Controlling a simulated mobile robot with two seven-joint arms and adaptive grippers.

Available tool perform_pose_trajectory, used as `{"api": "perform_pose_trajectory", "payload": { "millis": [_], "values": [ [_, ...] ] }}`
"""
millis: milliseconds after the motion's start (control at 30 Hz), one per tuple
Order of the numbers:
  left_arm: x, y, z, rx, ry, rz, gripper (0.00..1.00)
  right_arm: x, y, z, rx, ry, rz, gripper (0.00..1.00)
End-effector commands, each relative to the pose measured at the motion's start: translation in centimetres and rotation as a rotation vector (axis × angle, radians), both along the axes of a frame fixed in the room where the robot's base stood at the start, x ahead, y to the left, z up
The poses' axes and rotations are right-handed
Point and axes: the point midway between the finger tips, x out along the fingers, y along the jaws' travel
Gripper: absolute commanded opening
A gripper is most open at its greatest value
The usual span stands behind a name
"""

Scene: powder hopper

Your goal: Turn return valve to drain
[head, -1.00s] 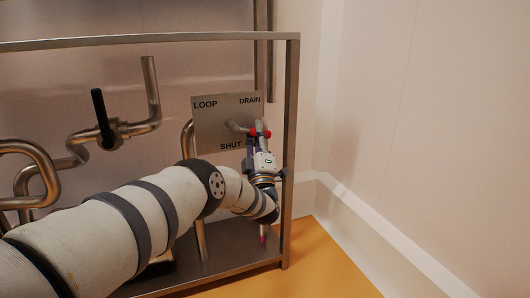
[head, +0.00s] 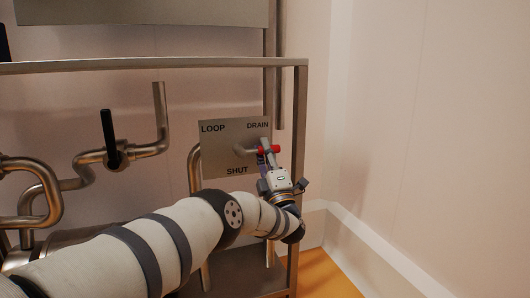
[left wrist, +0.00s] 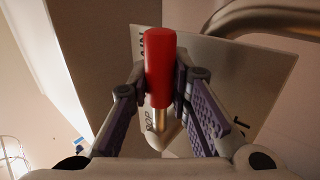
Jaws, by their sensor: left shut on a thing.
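The return valve has a red-gripped handle (head: 275,149) in front of a grey plate (head: 220,160) marked LOOP, DRAIN and SHUT. In the head view the handle's red end lies at the plate's right edge, just below the word DRAIN. My left gripper (head: 272,165) is at that handle, reaching up from below right. In the left wrist view the red grip (left wrist: 160,68) stands between the two purple-padded fingers (left wrist: 160,100), which are shut on it. The metal stem shows below the red part. The gripper partly hides the valve. My right gripper is not in view.
A metal frame (head: 299,150) stands close to the right of the valve, with the wall beyond. Bent pipes and a black-handled valve (head: 108,130) are at the left. Orange floor (head: 325,275) shows at the lower right.

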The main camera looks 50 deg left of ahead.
Motion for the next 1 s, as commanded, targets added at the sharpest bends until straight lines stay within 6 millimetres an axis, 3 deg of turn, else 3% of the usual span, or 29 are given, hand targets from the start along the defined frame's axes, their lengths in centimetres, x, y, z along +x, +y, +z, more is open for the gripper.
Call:
{"api": "perform_pose_trajectory", "payload": {
  "millis": [133, 167, 233, 567, 1000],
  "values": [
    [0.1, -0.1, 0.1, 0.001, 0.000, -0.004, 0.00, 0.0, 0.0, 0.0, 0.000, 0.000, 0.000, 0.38],
    [0.1, -0.1, 0.1, 0.001, 0.000, -0.004, 0.25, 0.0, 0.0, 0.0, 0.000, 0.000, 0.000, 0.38],
    [0.1, -0.1, 0.1, 0.002, 0.000, -0.003, 0.40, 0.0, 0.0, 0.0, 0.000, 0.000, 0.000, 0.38],
    [0.0, -0.3, -0.2, 0.001, 0.002, -0.002, 0.40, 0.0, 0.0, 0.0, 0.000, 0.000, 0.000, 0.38],
    [-3.0, -7.6, -6.5, 0.001, 0.003, -0.004, 0.40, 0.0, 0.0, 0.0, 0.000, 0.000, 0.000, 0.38]
  ]
}}
